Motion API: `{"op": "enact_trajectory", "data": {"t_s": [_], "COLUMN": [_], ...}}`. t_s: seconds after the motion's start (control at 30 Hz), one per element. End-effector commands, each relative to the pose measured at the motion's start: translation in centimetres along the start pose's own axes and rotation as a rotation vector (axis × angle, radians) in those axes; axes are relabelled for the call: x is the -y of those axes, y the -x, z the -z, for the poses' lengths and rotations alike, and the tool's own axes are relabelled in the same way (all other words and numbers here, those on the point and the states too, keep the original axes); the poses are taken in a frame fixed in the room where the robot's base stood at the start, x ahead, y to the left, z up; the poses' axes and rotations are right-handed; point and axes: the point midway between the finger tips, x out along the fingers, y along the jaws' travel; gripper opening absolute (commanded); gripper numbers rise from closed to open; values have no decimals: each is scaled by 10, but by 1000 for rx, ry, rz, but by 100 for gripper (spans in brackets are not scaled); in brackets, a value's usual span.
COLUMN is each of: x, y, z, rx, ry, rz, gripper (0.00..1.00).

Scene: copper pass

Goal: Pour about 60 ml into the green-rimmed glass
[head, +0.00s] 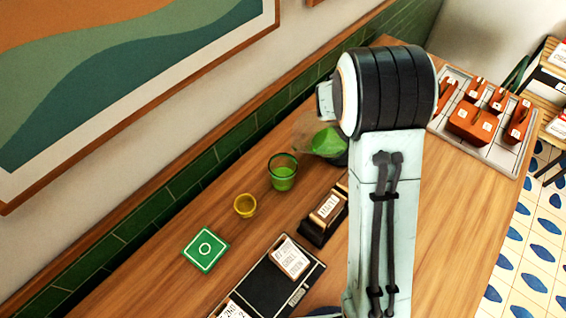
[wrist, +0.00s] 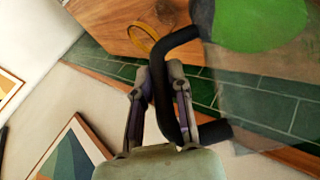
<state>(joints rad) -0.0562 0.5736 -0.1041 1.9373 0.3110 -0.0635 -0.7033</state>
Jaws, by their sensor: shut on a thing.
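The green-rimmed glass (head: 283,172) stands upright on the wooden table and holds some green liquid. A clear jug (head: 325,140) with green liquid is held tilted above and to the right of it, partly hidden by my arm. In the wrist view, my gripper (wrist: 165,80) is shut on the jug's black handle (wrist: 183,38), with the clear jug (wrist: 265,75) and its green liquid at the right. My gripper's fingers are hidden in the head view. I cannot make out a stream between jug and glass.
A yellow-rimmed glass (head: 245,206) stands left of the green-rimmed one; its rim shows in the wrist view (wrist: 145,38). A green coaster (head: 206,249), a dark card holder (head: 325,214) and a black tray (head: 264,290) lie nearby. A tiled wall (head: 205,163) runs behind.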

Motion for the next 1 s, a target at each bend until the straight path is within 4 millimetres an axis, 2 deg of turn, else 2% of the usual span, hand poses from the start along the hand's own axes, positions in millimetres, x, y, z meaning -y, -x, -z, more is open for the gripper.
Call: {"op": "enact_trajectory", "data": {"t_s": [0.1, 0.23, 0.57, 0.8, 1.0], "x": [-6, -23, -23, -25, -25], "y": [-12, -18, -58, -63, -64], "z": [-6, -8, -24, -25, -25], "rx": [1, 0, -2, -5, -6], "ry": [-47, -96, -220, -267, -279], "rz": [84, 203, 516, 637, 669], "gripper": [0, 0, 0, 0, 0]}}
